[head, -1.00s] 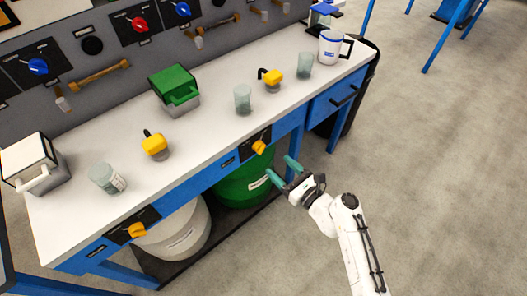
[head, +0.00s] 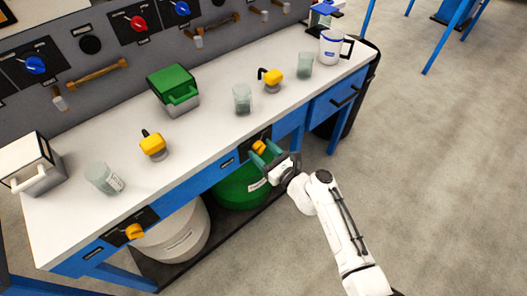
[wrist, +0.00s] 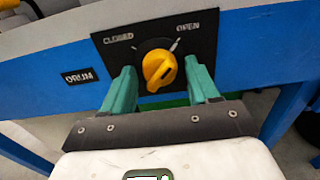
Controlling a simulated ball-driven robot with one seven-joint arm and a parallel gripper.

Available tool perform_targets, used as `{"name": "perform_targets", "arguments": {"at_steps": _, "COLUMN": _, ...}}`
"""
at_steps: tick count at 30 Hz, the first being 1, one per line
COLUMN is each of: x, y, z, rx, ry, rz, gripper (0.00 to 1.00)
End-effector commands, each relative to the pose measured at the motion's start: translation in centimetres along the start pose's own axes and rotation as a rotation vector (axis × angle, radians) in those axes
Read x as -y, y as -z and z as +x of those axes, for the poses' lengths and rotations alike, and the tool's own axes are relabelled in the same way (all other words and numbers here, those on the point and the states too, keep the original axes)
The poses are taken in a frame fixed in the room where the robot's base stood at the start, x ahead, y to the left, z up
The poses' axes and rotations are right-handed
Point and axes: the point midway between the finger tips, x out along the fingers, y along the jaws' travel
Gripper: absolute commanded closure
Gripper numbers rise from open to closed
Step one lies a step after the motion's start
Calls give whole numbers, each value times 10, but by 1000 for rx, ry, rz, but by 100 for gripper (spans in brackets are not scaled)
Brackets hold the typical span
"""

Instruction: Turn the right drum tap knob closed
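The right drum tap knob (head: 259,146) is yellow and sits on a black plate on the bench's blue front, above the green drum. In the wrist view the knob (wrist: 158,70) lies between CLOSED at the left and OPEN at the right. Its raised bar slants from lower left to upper right, and its upper end seems to lean toward the OPEN side. My gripper (head: 265,154) has teal fingers and is open in front of the plate. In the wrist view its fingers (wrist: 160,68) stand on either side of the knob, with gaps visible. Fingertip depth is hard to judge.
A green drum (head: 241,186) and a white drum (head: 176,232) stand under the bench. Another yellow knob (head: 134,231) is on the front at the left. The worktop (head: 210,140) carries jars, yellow-handled items and a green-lidded box. The floor at the right is clear.

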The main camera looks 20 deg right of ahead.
Motion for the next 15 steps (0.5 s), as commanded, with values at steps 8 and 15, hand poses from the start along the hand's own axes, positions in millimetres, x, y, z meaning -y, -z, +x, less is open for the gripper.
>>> {"name": "perform_targets", "arguments": {"at_steps": 8, "x": 0, "y": 0, "z": 0, "rx": 0, "ry": 0, "rz": 0, "gripper": 67}}
{"name": "perform_targets", "arguments": {"at_steps": 15, "x": 0, "y": 0, "z": 0, "rx": 0, "ry": 0, "rz": 0, "gripper": 89}}
